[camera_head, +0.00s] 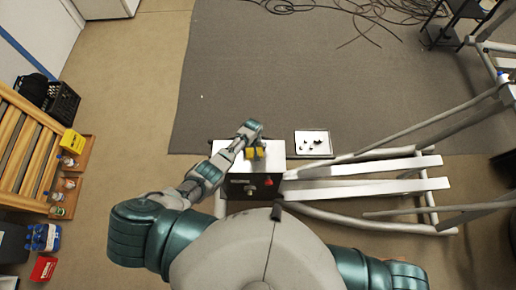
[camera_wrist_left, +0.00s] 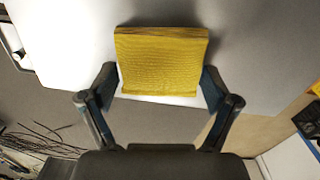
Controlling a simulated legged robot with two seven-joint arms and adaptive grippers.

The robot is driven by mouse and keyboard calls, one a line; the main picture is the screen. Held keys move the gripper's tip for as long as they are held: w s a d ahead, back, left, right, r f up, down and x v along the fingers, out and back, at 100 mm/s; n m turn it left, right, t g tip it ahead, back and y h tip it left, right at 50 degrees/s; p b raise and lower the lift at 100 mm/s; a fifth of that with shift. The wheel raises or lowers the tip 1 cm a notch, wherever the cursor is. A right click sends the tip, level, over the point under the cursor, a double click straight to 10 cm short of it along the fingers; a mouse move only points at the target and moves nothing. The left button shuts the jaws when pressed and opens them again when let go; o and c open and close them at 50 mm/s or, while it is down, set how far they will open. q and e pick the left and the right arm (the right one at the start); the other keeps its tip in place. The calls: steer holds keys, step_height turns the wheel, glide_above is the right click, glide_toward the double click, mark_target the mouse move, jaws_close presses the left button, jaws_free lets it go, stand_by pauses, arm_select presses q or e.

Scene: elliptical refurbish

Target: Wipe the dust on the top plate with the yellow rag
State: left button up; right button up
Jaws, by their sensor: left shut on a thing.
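The yellow rag (camera_head: 257,153) is a thick folded square at my left gripper (camera_head: 253,141), over the white top plate (camera_head: 277,149) of the machine. In the left wrist view the rag (camera_wrist_left: 160,62) sits between the two fingers of my left gripper (camera_wrist_left: 160,88), which are shut on it at its lower sides. The pale plate (camera_wrist_left: 65,40) lies behind the rag there. I cannot tell whether the rag touches the plate. I cannot make out dust on it. My right gripper is not in view.
The machine's dark front panel has a red knob (camera_head: 268,182). Its long grey rails (camera_head: 380,168) stretch right. A white tray (camera_head: 313,144) with small dark pieces lies beside the plate. A wooden rack (camera_head: 25,150) and bottles stand left. The grey mat (camera_head: 270,70) behind is mostly clear.

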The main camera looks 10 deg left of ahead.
arm_select(q)
steer(key=shift+s+a, duration=0.3)
steer(key=shift+a, duration=0.9)
steer(key=shift+s+a, duration=0.25)
steer(key=shift+a, duration=0.95)
steer(key=shift+s+a, duration=0.3)
steer(key=shift+a, duration=0.9)
steer(key=shift+s+a, duration=0.15)
steer(key=shift+a, duration=0.55)
steer(key=shift+s+a, duration=0.15)
steer(key=shift+a, duration=0.5)
steer(key=shift+s+a+f, duration=0.1)
steer(key=shift+s+a, duration=0.15)
steer(key=shift+a, duration=0.5)
steer(key=shift+s+a+f, duration=0.1)
steer(key=shift+s+a, duration=0.15)
steer(key=shift+a, duration=0.5)
steer(key=shift+r, duration=0.1)
step_height(320, 180, up, 5)
steer(key=shift+w+a+r, duration=0.1)
steer(key=shift+a, duration=0.05)
steer(key=shift+r, duration=0.35)
steer(key=shift+r, duration=1.5)
